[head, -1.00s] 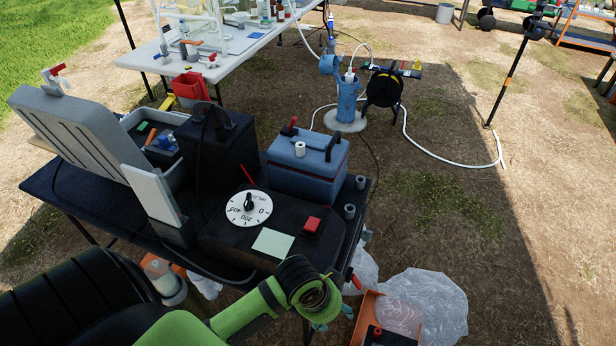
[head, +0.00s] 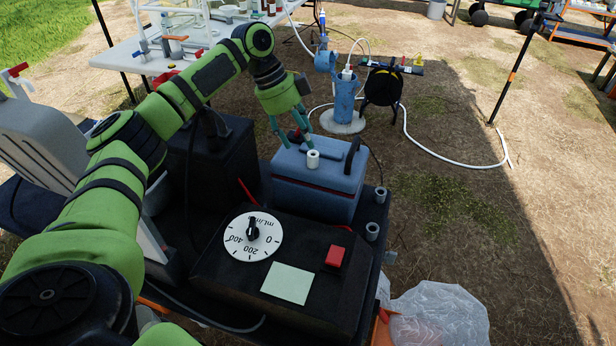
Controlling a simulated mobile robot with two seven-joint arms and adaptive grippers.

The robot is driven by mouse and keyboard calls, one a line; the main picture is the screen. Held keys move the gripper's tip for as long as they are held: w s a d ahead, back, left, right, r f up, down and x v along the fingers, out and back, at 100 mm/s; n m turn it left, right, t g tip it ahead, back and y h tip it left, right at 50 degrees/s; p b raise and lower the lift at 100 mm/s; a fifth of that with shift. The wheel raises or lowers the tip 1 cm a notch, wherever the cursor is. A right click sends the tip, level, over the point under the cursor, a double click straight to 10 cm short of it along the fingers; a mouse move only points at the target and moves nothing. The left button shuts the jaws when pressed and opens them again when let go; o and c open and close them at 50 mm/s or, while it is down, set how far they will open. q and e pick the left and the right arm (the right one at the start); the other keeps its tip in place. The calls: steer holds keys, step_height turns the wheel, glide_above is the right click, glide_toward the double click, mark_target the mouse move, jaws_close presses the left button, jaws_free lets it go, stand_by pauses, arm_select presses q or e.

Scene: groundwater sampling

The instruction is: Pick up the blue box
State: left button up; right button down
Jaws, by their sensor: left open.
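The blue box (head: 313,192) stands upright on the black table behind the dial unit. It has a blue lid, a dark red band below it, a white cap on top and a black handle at its right side. My left gripper (head: 297,138) is open, with teal fingers pointing down at the box's back left top edge. I cannot tell whether the fingers touch the box. My right gripper is not in view.
The black dial unit (head: 215,275) with a red button (head: 334,257) lies in front of the box. A dark case (head: 215,160) stands close on its left. Grey cups (head: 372,231) line the table's right edge. A blue cylinder (head: 344,103) stands on the ground behind.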

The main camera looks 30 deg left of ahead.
mark_target(310, 152)
arm_select(q)
steer(key=shift+a+r, duration=0.3)
steer(key=shift+r, duration=0.1)
steer(key=shift+s+d+r, duration=0.1)
steer(key=shift+d+r, duration=0.05)
steer(key=shift+d, duration=0.2)
steer(key=shift+d+f+p, duration=0.45)
steer(key=shift+d+f, duration=0.15)
steer(key=shift+f, duration=0.1)
steer(key=p+x, duration=0.1)
steer(key=x, duration=0.2)
steer(key=shift+f, duration=0.4)
steer(key=shift+w+f, duration=0.2)
steer(key=shift+f, duration=0.05)
steer(key=shift+d+f, duration=0.1)
steer(key=shift+c, duration=0.8)
jaws_close()
steer(key=shift+w, duration=0.15)
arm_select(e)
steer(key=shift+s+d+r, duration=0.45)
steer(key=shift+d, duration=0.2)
